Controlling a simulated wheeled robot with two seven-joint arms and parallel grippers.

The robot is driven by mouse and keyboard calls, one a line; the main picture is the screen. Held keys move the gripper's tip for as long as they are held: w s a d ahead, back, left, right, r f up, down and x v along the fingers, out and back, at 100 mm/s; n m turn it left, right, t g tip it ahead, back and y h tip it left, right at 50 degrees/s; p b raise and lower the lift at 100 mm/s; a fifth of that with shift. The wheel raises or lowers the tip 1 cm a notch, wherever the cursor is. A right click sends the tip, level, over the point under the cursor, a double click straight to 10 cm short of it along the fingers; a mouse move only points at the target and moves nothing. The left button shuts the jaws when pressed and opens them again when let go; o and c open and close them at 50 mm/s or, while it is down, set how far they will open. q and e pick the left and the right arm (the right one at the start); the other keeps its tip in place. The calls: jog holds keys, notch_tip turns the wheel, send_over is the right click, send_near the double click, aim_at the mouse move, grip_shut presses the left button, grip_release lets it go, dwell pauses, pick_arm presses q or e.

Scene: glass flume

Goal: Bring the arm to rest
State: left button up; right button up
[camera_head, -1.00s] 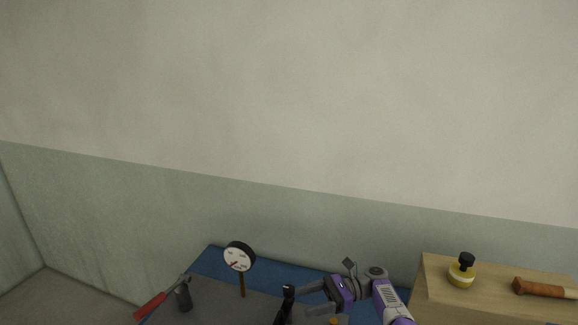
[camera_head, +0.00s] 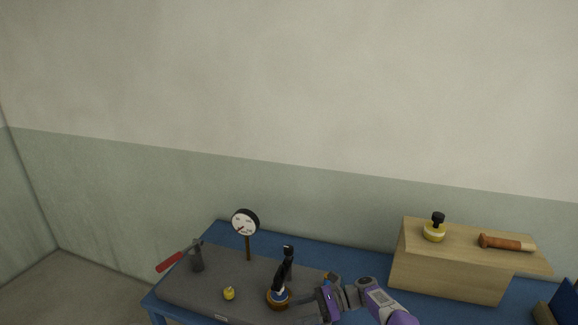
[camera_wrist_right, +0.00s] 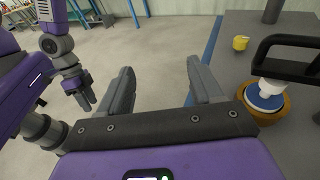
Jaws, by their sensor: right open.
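My right arm, purple and grey, comes in from the lower right in the head view. Its gripper (camera_head: 316,302) is just right of a black-handled tool on a round wooden base (camera_head: 279,294). In the right wrist view the gripper (camera_wrist_right: 160,72) has its fingers spread wide, with only floor between them. The black-handled tool (camera_wrist_right: 268,97) stands beside the right finger, apart from it. My left gripper (camera_wrist_right: 86,96) hangs over the floor at the left of the wrist view; its jaw opening is too small to judge. It is outside the head view.
A grey mat (camera_head: 180,290) on the blue table holds a dial gauge on a stem (camera_head: 245,223), a red-handled tool (camera_head: 170,262), a dark cylinder (camera_head: 197,260) and a small yellow item (camera_head: 229,293).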

jog(key=s+d+f+n+t+h, duration=0.15)
jog(key=s+f+h, duration=0.25)
jog(key=s+f, duration=0.45)
jog(key=s+d+f+n+g+h, duration=0.15)
jog(key=s+f+h, duration=0.3)
jog(key=f, duration=0.75)
jog(key=s+d+f+n+t+h, duration=0.1)
jog(key=s+d+n+t, duration=0.1)
jog(key=s+n, duration=0.65)
jog(key=s+d+f+n+t+h, duration=0.1)
jog(key=s+n+h, duration=0.15)
jog(key=s, duration=1.05)
pick_arm(q)
notch_tip(320, 180, down, 10)
jog(key=b, duration=1)
jog(key=shift+s, duration=0.35)
pick_arm(e)
notch_tip(320, 180, down, 10)
jog(key=shift+w+d+y, duration=0.15)
jog(key=shift+w+y, duration=0.15)
jog(key=shift+w, duration=0.1)
pick_arm(q)
jog(key=shift+r, duration=0.1)
pick_arm(e)
jog(key=shift+r, duration=0.1)
